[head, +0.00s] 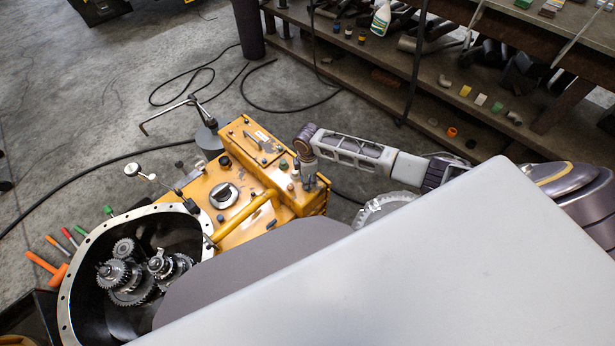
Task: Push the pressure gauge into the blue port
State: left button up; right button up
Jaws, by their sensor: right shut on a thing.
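The yellow transmission housing (232,215) lies at the middle left of the head view. My right gripper (309,185) points down at the right end of its top, near small coloured fittings. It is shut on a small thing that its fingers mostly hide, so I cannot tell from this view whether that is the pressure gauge. A red fitting (290,186) and a green fitting (283,164) sit just left of the gripper. I cannot make out the blue port for certain. My left gripper is out of view.
The open bell housing (66,300) with gears (128,275) is at the lower left. A small white round dial (132,169) stands on a rod behind it. Orange-handled tools (45,268) lie at the left. A cluttered shelf (400,85) stands at the back right. Cables cross the floor.

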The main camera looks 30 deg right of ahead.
jog(key=shift+f, duration=0.2)
jog(key=o, duration=1.2)
jog(key=shift+o, duration=0.6)
jog(key=o, duration=0.4)
jog(key=shift+r+p, duration=0.4)
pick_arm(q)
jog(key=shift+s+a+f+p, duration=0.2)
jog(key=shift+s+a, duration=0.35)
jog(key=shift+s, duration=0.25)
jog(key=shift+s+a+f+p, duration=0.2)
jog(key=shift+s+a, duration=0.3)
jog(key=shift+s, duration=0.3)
pick_arm(e)
jog(key=shift+r, duration=0.35)
